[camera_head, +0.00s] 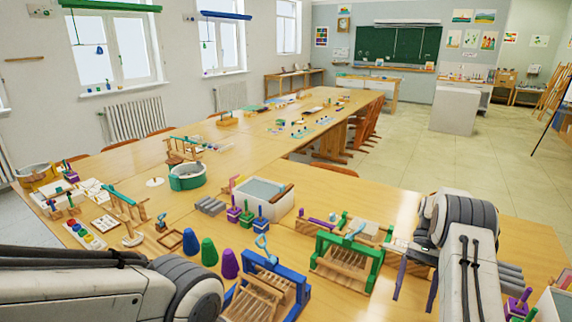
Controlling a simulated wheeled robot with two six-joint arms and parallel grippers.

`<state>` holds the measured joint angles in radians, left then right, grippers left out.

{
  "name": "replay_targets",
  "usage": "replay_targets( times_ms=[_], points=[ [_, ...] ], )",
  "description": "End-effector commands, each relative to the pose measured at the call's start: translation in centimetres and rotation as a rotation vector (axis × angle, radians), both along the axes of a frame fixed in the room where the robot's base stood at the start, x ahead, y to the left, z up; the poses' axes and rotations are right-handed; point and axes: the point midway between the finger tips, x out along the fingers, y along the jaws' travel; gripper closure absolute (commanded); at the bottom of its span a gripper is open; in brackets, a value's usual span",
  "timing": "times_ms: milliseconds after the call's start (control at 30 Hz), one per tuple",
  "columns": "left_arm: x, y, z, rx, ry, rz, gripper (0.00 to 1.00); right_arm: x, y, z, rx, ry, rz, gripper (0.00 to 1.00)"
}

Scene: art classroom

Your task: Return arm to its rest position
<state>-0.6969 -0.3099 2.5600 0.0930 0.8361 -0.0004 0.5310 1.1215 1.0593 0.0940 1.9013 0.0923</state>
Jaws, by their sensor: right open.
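My right arm (466,255) comes in from the lower right and bends at a thick grey joint. My right gripper (410,248) is partly hidden by that arm, close to dark purple upright parts above the near table. It is open, and I see nothing held in it. My left arm (75,283) comes in from the left edge, low over the near table, and ends in view at a rounded grey joint (192,292). The left gripper is out of view.
The near table holds a blue frame (291,272), a green frame (374,268), purple (230,265) and green (209,252) cones, and a white bin (283,208). Bare tabletop (385,190) lies behind the green frame. Open floor (420,145) is at the right.

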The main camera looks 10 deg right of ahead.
Motion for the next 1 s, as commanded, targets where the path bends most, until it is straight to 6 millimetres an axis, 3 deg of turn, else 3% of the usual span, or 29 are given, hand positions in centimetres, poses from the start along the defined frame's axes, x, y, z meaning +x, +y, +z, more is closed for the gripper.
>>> replay_targets(
  times_ms=[133,267,467,600,800,1000],
  points=[
    [0.0,0.0,0.0,0.0,0.0,0.0,1.0,1.6,5.9,3.4,-0.051,-0.11,0.152,0.2],
    [0.0,0.0,0.0,0.0,0.0,0.0,1.0,1.4,12.9,6.4,-0.093,-0.251,0.327,0.2],
    [0.0,0.0,0.0,0.0,0.0,0.0,1.0,-2.7,22.5,10.0,-0.111,-0.488,0.594,0.2],
    [0.0,0.0,0.0,0.0,0.0,0.0,1.0,-7.8,27.5,11.3,-0.088,-0.661,0.772,0.2],
    [0.0,0.0,0.0,0.0,0.0,0.0,1.0,-15.4,31.0,11.5,-0.013,-0.894,0.991,0.2],
    [0.0,0.0,0.0,0.0,0.0,0.0,1.0,-19.8,31.7,10.6,0.054,-1.034,1.106,0.2]
  ],
)
